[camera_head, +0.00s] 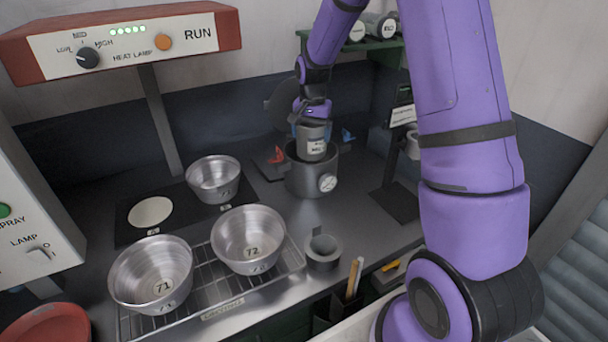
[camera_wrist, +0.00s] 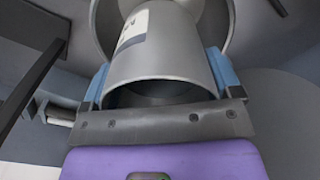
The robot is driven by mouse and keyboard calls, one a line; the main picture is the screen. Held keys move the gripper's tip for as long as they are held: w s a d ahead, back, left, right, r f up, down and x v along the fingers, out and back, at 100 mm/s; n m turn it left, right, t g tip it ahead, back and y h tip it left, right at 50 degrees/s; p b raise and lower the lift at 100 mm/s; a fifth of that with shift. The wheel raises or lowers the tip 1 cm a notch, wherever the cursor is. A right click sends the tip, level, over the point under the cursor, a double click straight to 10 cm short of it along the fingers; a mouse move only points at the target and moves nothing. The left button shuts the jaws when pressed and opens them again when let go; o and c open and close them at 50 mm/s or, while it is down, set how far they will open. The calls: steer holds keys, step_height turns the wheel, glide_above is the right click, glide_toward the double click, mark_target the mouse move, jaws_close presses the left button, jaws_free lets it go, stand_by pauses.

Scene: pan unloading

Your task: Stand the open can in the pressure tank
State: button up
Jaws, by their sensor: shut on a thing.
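A grey metal can (camera_head: 312,143) with a white label is held by my gripper (camera_head: 313,113) at the mouth of the pressure tank. The pressure tank (camera_head: 305,180) is a round grey pot with a dial gauge on its front. The can looks upright, and its lower part is hidden behind the tank's rim. In the wrist view the can (camera_wrist: 165,50) sits between the blue finger pads of my gripper (camera_wrist: 160,85), with the tank's rim (camera_wrist: 231,22) around its far end. I cannot tell whether the can touches the tank floor.
A wire rack (camera_head: 203,299) holds metal bowls marked 71 (camera_head: 152,272) and 72 (camera_head: 248,240). Another bowl (camera_head: 213,179) stands behind, beside a pale disc (camera_head: 151,212). A small grey cup (camera_head: 322,251) stands before the tank. A dark stand (camera_head: 396,201) is close to its right.

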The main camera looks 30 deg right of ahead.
steer(key=f, duration=0.6)
steer(key=shift+w+f, duration=0.2)
steer(key=shift+f, duration=1.85)
steer(key=shift+f, duration=0.15)
steer(key=o, duration=1)
